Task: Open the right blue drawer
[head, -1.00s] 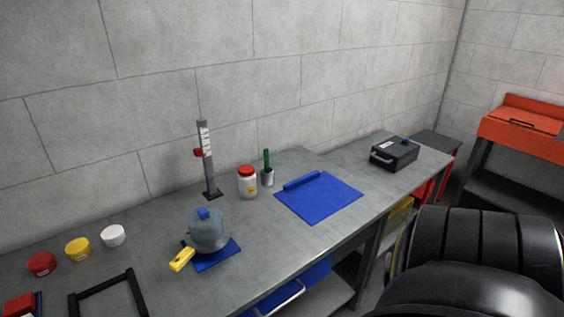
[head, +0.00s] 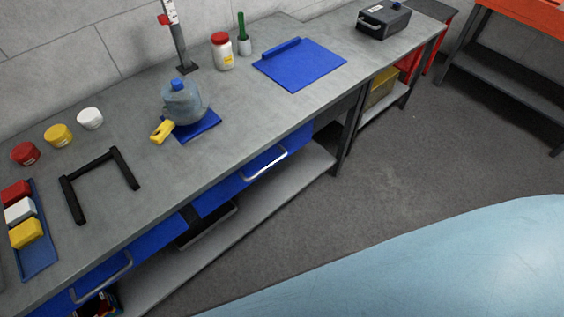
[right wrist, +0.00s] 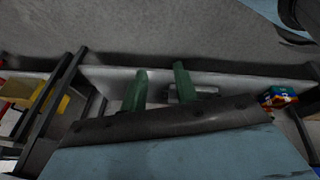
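The right blue drawer (head: 226,194) sits under the workbench in the head view, its front looking flush with the bench. Its silver bar handle (head: 266,163) is in plain view. A left blue drawer (head: 64,301) with a similar handle (head: 101,279) is at the lower left. In the right wrist view my right gripper (right wrist: 161,79) shows two green fingers apart with nothing between them. It is clear of the bench's lower shelf (right wrist: 103,78); I cannot make out the drawer handle there. My left gripper is in neither current view.
The workbench (head: 130,215) carries a blue mat (head: 300,65), a jug (head: 184,104), a black frame (head: 72,200), several small jars and a blue tray (head: 38,262). A lower shelf (head: 290,180) runs below the drawers. Grey floor (head: 400,150) is open in front.

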